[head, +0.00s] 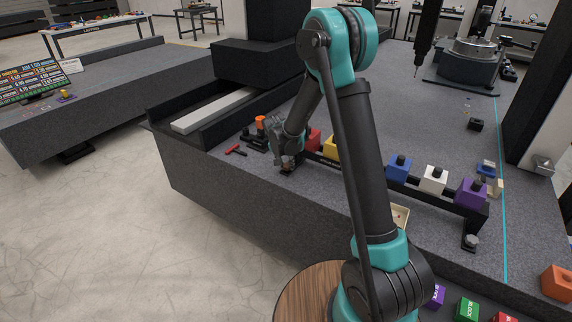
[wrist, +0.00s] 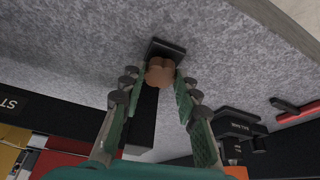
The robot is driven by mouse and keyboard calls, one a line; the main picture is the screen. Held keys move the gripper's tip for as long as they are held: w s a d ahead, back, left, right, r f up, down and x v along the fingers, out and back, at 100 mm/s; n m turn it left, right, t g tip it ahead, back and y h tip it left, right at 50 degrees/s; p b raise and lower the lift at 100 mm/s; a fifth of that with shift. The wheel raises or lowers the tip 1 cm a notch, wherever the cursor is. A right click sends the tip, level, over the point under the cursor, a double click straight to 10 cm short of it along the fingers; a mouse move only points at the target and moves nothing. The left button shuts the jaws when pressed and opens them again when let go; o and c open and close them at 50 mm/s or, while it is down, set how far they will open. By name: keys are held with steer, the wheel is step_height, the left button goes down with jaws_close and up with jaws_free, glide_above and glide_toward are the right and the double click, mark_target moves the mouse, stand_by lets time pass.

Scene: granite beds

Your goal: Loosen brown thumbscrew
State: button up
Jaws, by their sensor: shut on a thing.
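The brown thumbscrew (wrist: 160,72) is a lobed knob on a small black base (wrist: 166,48) in the wrist view. My gripper (wrist: 161,78) has its two green-padded fingers on either side of the knob and is shut on it. In the head view my gripper (head: 287,160) points down at the near left end of the long black rail, at the granite bed's front edge. The thumbscrew is small there and mostly hidden by the fingers.
On the rail stand a red block (head: 314,138), a blue block (head: 399,167), a white block (head: 433,180) and a purple block (head: 471,193). A grey thumbscrew (head: 470,242) sits at the rail's right end. A red T-handled tool (head: 236,150) lies left of my gripper.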

steer(key=n, duration=0.2)
steer(key=n+y, duration=0.2)
steer(key=n, duration=0.1)
steer(key=shift+d+n+t, duration=0.3)
steer(key=n+y, duration=0.1)
steer(key=n, duration=0.2)
steer(key=n+g+y, duration=0.1)
steer(key=n, duration=0.1)
steer(key=shift+d+n, duration=0.2)
steer(key=shift+n, duration=0.2)
steer(key=o, duration=1.2)
steer(key=shift+c, duration=0.2)
